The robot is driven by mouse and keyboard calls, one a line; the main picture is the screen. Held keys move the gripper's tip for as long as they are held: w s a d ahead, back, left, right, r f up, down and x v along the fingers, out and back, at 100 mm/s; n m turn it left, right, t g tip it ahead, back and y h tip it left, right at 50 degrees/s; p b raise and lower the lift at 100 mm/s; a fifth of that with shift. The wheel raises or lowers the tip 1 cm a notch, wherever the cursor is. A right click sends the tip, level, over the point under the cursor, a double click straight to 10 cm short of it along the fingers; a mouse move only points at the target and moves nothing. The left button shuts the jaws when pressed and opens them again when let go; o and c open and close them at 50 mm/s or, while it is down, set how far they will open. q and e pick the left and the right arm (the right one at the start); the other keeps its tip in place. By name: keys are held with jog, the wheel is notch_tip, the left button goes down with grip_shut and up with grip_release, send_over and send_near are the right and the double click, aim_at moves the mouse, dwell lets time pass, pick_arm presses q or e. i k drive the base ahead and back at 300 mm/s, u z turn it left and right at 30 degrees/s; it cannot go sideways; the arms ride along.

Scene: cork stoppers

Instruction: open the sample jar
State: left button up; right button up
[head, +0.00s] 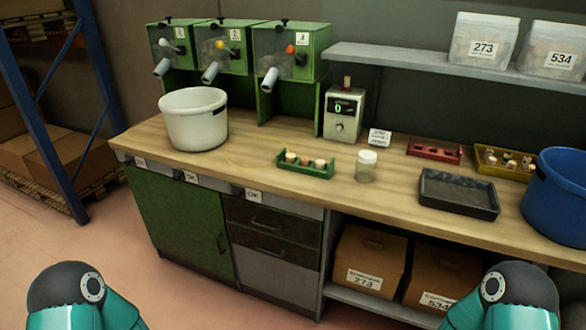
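The sample jar (365,172) is a small clear jar that stands upright on the wooden workbench. Its white lid (368,156) sits on top of it. What is inside the jar is too small to tell. Only rounded teal and dark grey parts of my two arms show, at the bottom left and bottom right corners. Neither of my grippers is in view, and nothing of mine is near the jar.
On the workbench (240,165), a green tray (318,173) with corks is left of the jar. A black tray (458,193), red tray (434,154), yellow tray (488,168) and blue bucket (560,200) are right. A white bucket (195,130) stands left. A digital device (341,128) stands behind.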

aim_at(364, 172)
jog(key=z, duration=0.15)
jog(key=i, duration=0.9)
jog(key=u, duration=0.1)
